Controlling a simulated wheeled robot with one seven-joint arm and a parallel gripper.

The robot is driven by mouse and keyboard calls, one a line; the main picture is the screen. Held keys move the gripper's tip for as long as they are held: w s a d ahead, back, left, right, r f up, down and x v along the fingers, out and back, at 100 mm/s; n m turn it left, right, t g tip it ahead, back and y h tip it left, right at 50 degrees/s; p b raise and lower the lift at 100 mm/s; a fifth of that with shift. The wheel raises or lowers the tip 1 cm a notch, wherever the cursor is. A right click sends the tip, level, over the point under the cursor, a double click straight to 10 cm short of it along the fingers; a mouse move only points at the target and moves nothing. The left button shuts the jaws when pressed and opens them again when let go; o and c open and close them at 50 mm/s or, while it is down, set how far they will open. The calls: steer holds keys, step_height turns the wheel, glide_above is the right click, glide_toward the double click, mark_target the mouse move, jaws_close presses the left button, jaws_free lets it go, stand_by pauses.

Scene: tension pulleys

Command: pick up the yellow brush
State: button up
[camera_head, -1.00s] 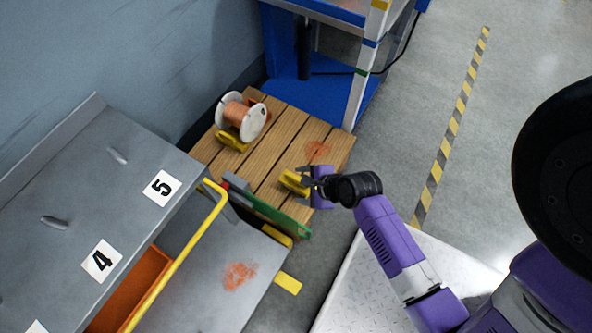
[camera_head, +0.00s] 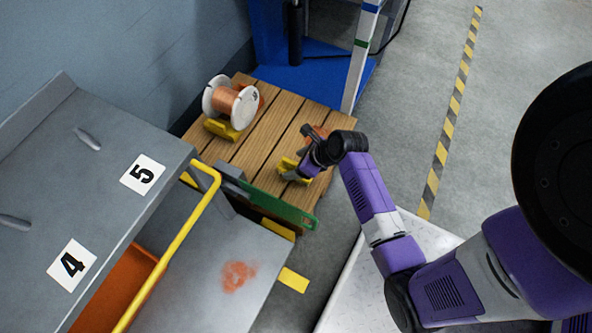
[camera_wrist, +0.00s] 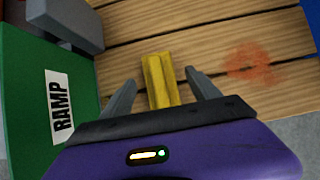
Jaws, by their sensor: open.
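A yellow piece, which I take for the yellow brush (camera_head: 287,166), lies on the wooden slatted platform. No bristles can be made out. In the wrist view the yellow brush (camera_wrist: 160,80) is a short ridged bar between and ahead of my two fingers. My gripper (camera_head: 297,174) is at the brush in the head view and partly covers it. In the wrist view my gripper (camera_wrist: 155,88) is open, one finger on each side of the brush, with visible gaps. The near end of the brush is hidden by the gripper body.
A copper-wire spool (camera_head: 230,102) sits on a yellow holder (camera_head: 221,130) at the platform's far left. A green board marked RAMP (camera_wrist: 40,95) stands left of my gripper. A yellow-railed grey cart (camera_head: 200,280) is near. An orange stain (camera_wrist: 252,62) marks the slats (camera_wrist: 205,35).

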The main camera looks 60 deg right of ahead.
mark_target(292, 166)
steer(key=b+x, duration=0.1)
steer(key=x, duration=0.2)
steer(key=shift+f, duration=0.1)
steer(key=shift+a, duration=0.1)
jaws_close()
step_height(292, 166, up, 20)
steer(key=p, duration=1)
